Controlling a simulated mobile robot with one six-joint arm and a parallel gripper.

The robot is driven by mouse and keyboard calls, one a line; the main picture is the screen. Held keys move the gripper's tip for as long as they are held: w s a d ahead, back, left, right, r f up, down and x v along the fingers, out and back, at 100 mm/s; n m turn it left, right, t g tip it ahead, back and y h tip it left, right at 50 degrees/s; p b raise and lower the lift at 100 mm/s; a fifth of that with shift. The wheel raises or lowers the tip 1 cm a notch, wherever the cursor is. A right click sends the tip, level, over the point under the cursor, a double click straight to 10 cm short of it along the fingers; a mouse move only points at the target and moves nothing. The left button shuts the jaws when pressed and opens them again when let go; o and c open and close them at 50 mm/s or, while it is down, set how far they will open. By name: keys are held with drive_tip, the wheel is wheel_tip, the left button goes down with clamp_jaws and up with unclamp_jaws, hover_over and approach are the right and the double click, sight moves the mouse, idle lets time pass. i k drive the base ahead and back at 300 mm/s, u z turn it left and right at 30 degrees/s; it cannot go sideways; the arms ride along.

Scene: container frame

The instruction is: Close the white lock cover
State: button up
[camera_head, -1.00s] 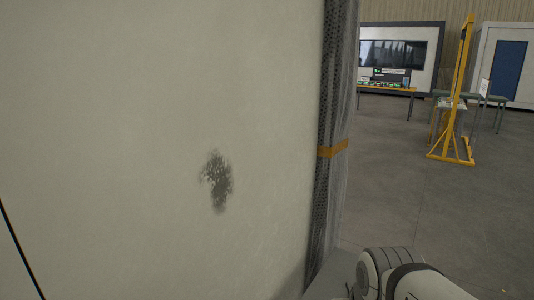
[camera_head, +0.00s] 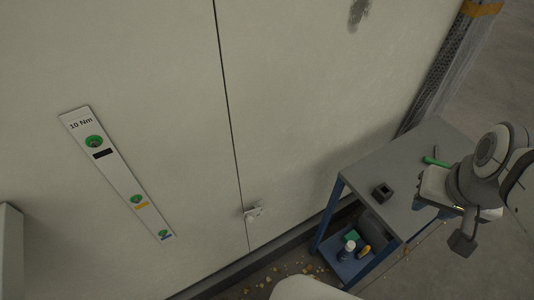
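A small white lock fitting (camera_head: 254,211) sits low on the large pale panel, at the thin dark vertical seam. It is too small to tell which part is its cover or whether that is open or closed. My arm shows at the right edge, above and beside the small table. The dark end piece (camera_head: 463,243), which looks like my gripper, hangs in front of the table's right side, well to the right of the lock. Its fingers cannot be made out.
A grey-topped table with blue legs (camera_head: 385,160) stands right of the lock, bearing a dark square block (camera_head: 382,192) and a green-handled tool (camera_head: 436,162). Bottles sit on its lower shelf (camera_head: 340,268). A "10 Nm" strip (camera_head: 120,172) is on the left panel. Debris litters the floor.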

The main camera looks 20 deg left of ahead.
sight(249, 215)
drive_tip(key=z, duration=0.4)
drive_tip(key=k, duration=0.2)
drive_tip(key=u, duration=3.4)
drive_tip(key=k, duration=0.65)
drive_tip(key=z, duration=1.15)
drive_tip(key=i, duration=1)
drive_tip(key=u, duration=0.45)
